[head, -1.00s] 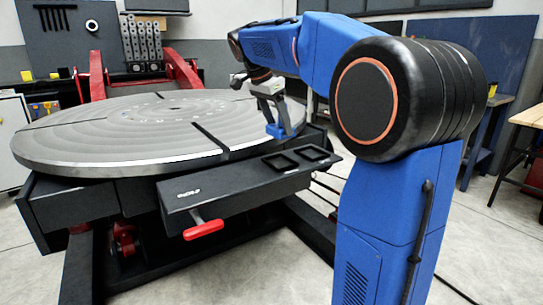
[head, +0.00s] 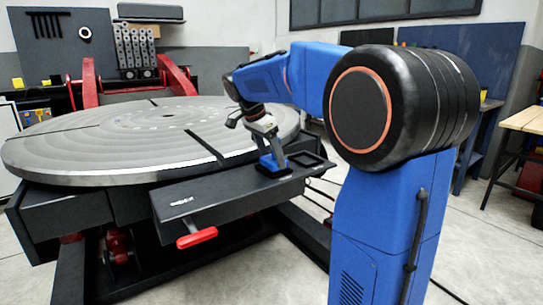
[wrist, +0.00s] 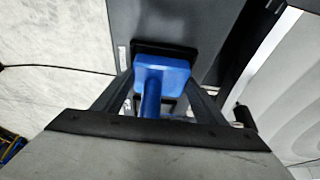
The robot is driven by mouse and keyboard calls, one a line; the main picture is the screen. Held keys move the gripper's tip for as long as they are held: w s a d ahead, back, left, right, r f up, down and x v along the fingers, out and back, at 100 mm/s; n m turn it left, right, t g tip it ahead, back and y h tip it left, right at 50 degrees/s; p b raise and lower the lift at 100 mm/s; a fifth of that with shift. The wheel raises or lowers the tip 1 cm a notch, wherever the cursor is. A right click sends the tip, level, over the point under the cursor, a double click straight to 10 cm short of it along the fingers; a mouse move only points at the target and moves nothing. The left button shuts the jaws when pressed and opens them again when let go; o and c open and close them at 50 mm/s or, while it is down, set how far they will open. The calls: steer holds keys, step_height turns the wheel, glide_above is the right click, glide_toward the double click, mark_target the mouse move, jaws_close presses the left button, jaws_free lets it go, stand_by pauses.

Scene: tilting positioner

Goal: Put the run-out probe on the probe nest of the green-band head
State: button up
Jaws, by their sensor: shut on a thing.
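My gripper (head: 268,148) is shut on a blue piece (head: 272,163) with a stem and a square foot, which I take for the run-out probe. In the wrist view the blue foot (wrist: 163,68) shows between the fingers, over a black square frame. The probe is upright at the left of two square black pockets on a dark shelf (head: 205,200) in front of the turntable. Whether its foot is seated or just above, I cannot tell. The right pocket (head: 305,158) is empty. I see no green band, so I cannot tell which head this is.
The large round grey turntable (head: 90,150) lies behind and left of the shelf. A red frame (head: 178,75) stands at the back. A wooden bench (head: 520,120) is far right.

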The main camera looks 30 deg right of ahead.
steer(key=shift+f, duration=0.6)
steer(key=o, duration=1.6)
steer(key=shift+r, duration=0.35)
steer(key=v, duration=1.2)
steer(key=shift+r, duration=0.3)
